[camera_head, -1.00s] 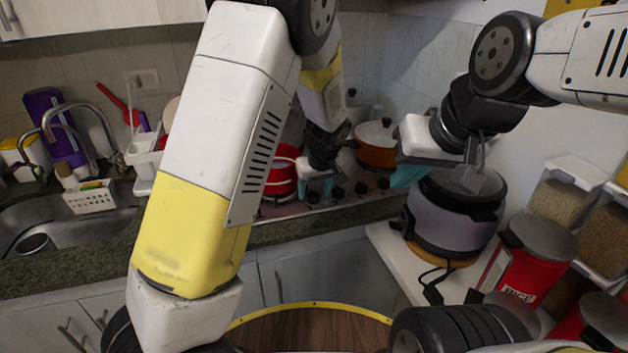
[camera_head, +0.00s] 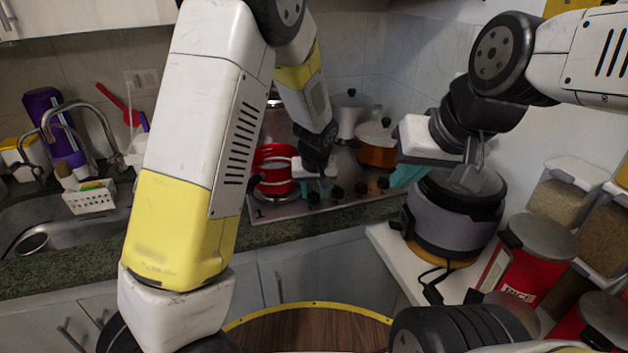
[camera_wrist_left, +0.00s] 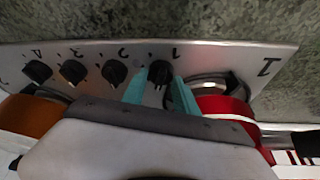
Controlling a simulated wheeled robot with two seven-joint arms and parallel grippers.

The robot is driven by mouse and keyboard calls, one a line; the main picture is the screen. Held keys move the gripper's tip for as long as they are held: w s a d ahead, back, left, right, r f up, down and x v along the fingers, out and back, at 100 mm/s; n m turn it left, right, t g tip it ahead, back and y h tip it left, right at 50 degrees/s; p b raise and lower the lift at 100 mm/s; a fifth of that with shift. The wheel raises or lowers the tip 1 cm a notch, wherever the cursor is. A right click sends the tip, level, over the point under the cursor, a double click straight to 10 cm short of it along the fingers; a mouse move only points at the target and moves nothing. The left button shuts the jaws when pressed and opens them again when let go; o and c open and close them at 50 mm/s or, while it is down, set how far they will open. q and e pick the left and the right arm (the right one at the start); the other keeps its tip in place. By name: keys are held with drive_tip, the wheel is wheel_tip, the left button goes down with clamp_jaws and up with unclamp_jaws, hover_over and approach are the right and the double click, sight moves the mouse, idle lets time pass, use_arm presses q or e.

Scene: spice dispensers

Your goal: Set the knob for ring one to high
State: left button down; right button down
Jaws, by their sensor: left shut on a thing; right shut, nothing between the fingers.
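The knob for ring one (camera_wrist_left: 160,72) is black and sits on the front strip of the steel stove (camera_wrist_left: 215,58), below a printed 1. My left gripper (camera_wrist_left: 160,92) has its teal fingers on both sides of this knob and is shut on it. In the head view my left gripper (camera_head: 316,188) is at the left end of the knob row, mostly hiding that knob. The knobs for rings two (camera_wrist_left: 115,72), three (camera_wrist_left: 73,72) and four (camera_wrist_left: 37,72) are in a row beside it.
A red pot (camera_head: 275,172) stands on the stove beside my left gripper. An orange pot (camera_head: 376,148) stands behind the knobs. The grey cooker (camera_head: 450,222) and a red canister (camera_head: 530,260) are at right. The sink (camera_head: 80,230) is at left.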

use_arm(q)
drive_tip(key=shift+m+h, duration=0.5)
drive_tip(key=shift+m, duration=1)
drive_tip(key=c, duration=1)
unclamp_jaws()
drive_tip(key=v, duration=0.7)
drive_tip(key=shift+r, duration=0.4)
drive_tip(key=shift+o, duration=0.2)
drive_tip(key=shift+s+a, duration=0.1)
